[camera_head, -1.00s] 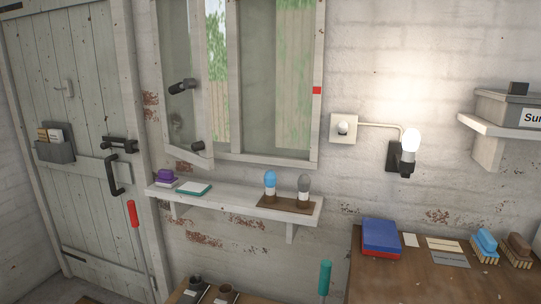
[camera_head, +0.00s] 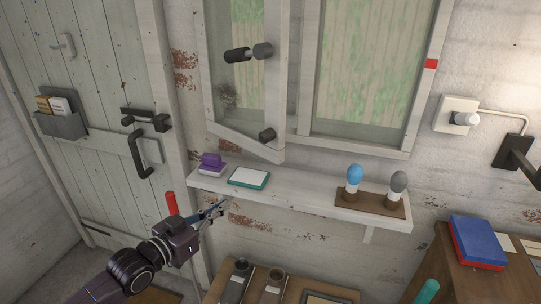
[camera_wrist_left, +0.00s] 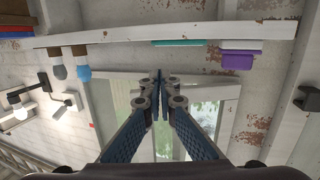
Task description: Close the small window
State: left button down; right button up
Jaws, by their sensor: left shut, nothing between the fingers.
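The small window (camera_head: 283,95) is a white wooden casement on the left half of the window frame. It stands ajar, swung into the room, with its lower corner out over the shelf. My left gripper (camera_head: 222,207) is shut and empty, below the shelf's left part and lower than the window. In the left wrist view its fingers (camera_wrist_left: 159,82) are together, with the window area (camera_wrist_left: 200,115) behind them. My right gripper is not in view.
A white shelf (camera_head: 300,196) under the window holds a purple item (camera_head: 211,163), a teal-edged pad (camera_head: 249,178) and two bulbs on a brown stand. A plank door (camera_head: 95,90) is at left. A bench with a blue-red box (camera_head: 478,242) is at right.

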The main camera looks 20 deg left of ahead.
pick_arm(q)
jog(key=s+d+r+m+h, duration=0.15)
jog(key=d+r, duration=0.25)
jog(key=r, duration=0.4)
jog(key=p, duration=0.4)
send_near(279, 159)
jog(key=shift+h, duration=0.45)
jog(key=x, duration=0.5)
jog(key=shift+w+a, duration=0.15)
jog(key=shift+w, duration=0.2)
jog(key=shift+w+d+f+p, duration=0.15)
jog(key=shift+w+d+p, duration=0.25)
jog(key=shift+w, duration=0.2)
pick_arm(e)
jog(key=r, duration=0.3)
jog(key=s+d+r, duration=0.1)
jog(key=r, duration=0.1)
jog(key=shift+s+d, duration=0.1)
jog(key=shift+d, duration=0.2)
